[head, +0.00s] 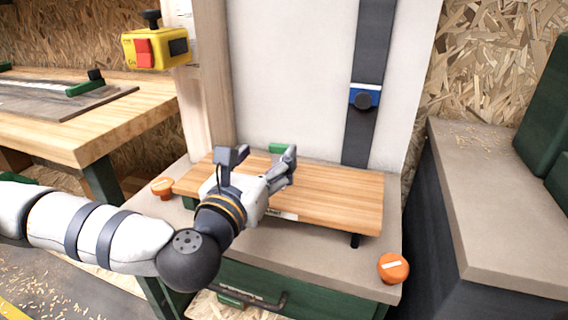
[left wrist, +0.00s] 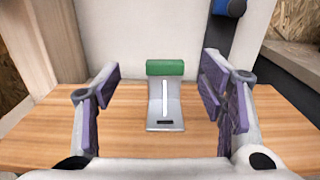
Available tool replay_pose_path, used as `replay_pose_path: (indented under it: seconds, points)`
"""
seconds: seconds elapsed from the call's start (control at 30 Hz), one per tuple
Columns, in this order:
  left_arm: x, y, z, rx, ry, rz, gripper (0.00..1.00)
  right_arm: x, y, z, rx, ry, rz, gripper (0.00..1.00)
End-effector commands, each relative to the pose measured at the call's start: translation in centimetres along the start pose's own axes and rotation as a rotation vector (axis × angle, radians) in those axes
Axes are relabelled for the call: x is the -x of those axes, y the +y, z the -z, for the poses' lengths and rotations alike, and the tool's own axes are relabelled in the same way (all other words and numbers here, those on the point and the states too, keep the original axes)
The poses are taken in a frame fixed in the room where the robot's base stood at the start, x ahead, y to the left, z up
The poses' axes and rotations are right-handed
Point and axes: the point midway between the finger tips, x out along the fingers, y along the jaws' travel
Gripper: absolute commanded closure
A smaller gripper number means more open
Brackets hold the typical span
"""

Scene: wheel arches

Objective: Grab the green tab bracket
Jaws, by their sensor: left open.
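The green tab bracket (left wrist: 165,98) is a grey metal plate with a light slot and a green tab on its far end. In the left wrist view it lies on a wooden board, centred between my fingers. In the head view only its green tab (head: 279,148) shows; my gripper hides the rest. My left gripper (head: 262,158) is open over the board, and its two purple-padded fingers (left wrist: 162,92) stand apart on either side of the bracket. I see no contact between the fingers and the bracket. My right gripper is out of view.
The wooden board (head: 345,205) lies on a bench with orange knobs (head: 393,268) at its front corners. A white panel (head: 290,75) with a dark rail (head: 368,75) and blue clamp stands behind. A yellow box (head: 155,48) with a red button is at upper left.

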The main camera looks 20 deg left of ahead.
Motion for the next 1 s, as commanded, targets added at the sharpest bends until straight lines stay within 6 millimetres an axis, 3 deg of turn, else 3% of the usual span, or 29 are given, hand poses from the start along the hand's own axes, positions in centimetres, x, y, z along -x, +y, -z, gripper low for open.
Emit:
replay_pose_path:
  seconds: [0.33,0.6,0.87,1.0]
  points:
    - [-5.4,-0.5,1.1,-0.002,0.001,0.001,0.36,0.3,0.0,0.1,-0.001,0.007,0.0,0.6]
    - [-6.2,-0.5,1.2,-0.001,0.004,0.003,0.36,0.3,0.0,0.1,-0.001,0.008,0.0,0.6]
    - [-6.1,-0.5,1.2,-0.002,0.004,0.003,0.91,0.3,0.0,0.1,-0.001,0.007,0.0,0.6]
    - [-6.1,-0.5,1.1,-0.002,0.003,0.003,0.91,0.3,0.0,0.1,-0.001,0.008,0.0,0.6]
